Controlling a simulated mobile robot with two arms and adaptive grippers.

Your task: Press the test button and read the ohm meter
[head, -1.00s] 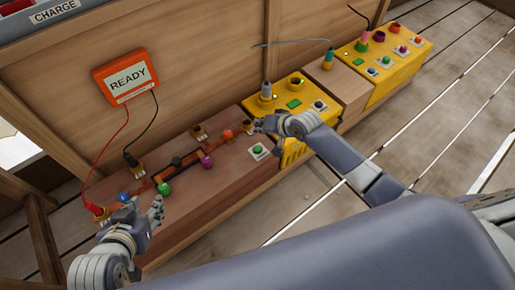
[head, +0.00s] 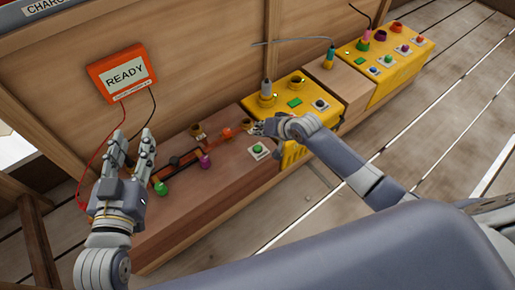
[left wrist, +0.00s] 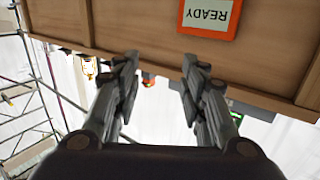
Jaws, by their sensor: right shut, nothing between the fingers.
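The orange ohm meter (head: 123,75) hangs on the wooden wall and its display reads READY. It also shows upside down at the top of the left wrist view (left wrist: 209,16). The green test button (head: 258,149) sits on a white plate on the right part of the brown wooden block. My left gripper (head: 133,140) is raised below the meter, fingers up and apart, empty; it also shows open in the left wrist view (left wrist: 158,62). It hides the block's left end. My right gripper (head: 256,128) is shut, just above and behind the button, apart from it.
The brown block (head: 215,192) carries coloured knobs and brass terminals. Yellow boxes (head: 297,115) with buttons and plugs stand to its right, with a wooden block (head: 345,85) between. A red and a black lead hang from the meter. The plank floor in front is clear.

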